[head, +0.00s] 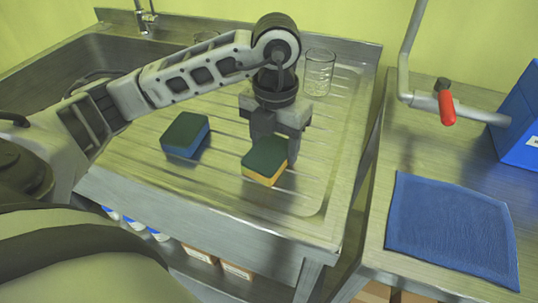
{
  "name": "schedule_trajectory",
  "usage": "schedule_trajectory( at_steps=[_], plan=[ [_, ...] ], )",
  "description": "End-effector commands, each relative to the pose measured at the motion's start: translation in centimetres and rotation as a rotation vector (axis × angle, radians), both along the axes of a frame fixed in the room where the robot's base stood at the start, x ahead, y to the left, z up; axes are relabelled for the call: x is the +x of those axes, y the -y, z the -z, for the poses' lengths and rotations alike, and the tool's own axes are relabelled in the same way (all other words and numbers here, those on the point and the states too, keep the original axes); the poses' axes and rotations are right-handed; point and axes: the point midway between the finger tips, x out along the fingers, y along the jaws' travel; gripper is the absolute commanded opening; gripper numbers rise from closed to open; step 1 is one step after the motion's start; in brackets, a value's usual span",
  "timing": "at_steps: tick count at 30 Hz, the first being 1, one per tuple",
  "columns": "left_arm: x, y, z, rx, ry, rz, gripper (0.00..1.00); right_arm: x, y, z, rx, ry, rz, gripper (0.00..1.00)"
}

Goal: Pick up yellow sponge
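The yellow sponge (264,162), with a dark green top and a yellow side, lies on the ribbed metal drainboard. My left gripper (276,145) points down at the sponge's far side. Its fingers are apart, one near the sponge's right end and the other behind its far edge. I cannot tell whether they touch it. A second sponge (186,135), green on top with a blue side, lies to the left. My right gripper is not in view.
A glass beaker (318,73) stands behind the gripper, and another glass (206,37) stands at the back. The sink (60,75) is at the left. A blue cloth (452,230) lies on the right table, below a red-handled valve (446,106). The drainboard's front is clear.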

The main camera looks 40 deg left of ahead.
Motion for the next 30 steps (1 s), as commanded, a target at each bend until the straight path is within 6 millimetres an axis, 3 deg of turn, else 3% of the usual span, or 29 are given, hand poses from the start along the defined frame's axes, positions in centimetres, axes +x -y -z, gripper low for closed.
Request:
schedule_trajectory(
  at_steps=[11, 19, 28, 30],
  plan=[
    [0.1, 0.0, -0.4, 0.000, 0.002, 0.000, 0.37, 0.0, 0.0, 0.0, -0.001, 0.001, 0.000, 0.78],
    [0.1, 0.1, -3.6, -0.002, 0.006, 0.002, 0.37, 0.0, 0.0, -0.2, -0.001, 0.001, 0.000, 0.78],
    [-2.1, 4.8, -9.9, 0.002, 0.009, 0.006, 0.37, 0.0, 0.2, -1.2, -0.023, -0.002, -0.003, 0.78],
    [-2.9, 6.5, -10.1, -0.001, 0.005, 0.009, 0.37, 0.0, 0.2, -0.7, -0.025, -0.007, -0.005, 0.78]
  ],
)
